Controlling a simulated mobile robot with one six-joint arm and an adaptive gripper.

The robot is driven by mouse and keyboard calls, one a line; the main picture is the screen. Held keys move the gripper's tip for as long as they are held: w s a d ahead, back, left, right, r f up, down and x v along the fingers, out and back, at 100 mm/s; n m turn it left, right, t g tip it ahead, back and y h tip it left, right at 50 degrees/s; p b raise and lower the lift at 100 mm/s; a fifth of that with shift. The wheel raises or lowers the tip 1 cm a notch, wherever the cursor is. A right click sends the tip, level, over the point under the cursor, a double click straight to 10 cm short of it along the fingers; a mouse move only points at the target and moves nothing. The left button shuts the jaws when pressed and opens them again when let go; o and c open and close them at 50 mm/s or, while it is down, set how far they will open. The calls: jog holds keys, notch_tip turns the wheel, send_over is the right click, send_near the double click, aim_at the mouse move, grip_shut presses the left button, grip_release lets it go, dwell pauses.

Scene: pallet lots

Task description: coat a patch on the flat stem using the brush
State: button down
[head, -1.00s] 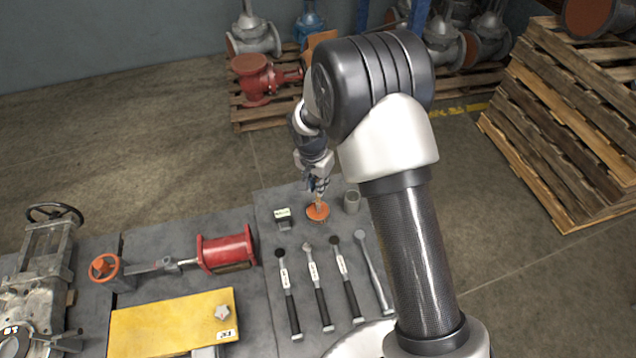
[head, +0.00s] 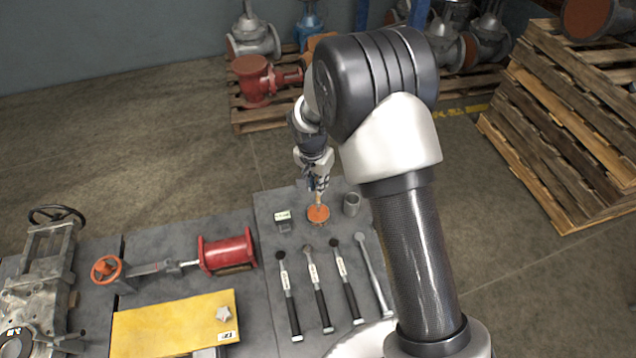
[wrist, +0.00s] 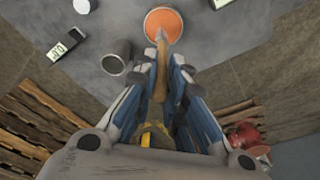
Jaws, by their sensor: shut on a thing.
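My gripper (head: 319,187) is shut on the brush (head: 318,199), whose wooden handle (wrist: 161,78) runs between the fingers in the wrist view. The brush points down at the round orange-filled tin (head: 318,214) on the grey bench. In the wrist view its tip overlaps the near part of the orange surface (wrist: 165,22); I cannot tell whether it touches. The flat grey stem (head: 156,268) lies far to the left of my gripper, between an orange handwheel (head: 107,269) and a red cylinder (head: 227,251).
A grey cup (head: 351,204) stands right of the tin, and a small labelled block (head: 283,220) left of it. Several long-handled tools (head: 318,290) lie in front. A yellow plate (head: 170,325) lies near the bench front. Pallets (head: 570,130) stand beyond on the floor.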

jog(key=shift+r+p, duration=1.2)
jog(key=shift+r, duration=1.2)
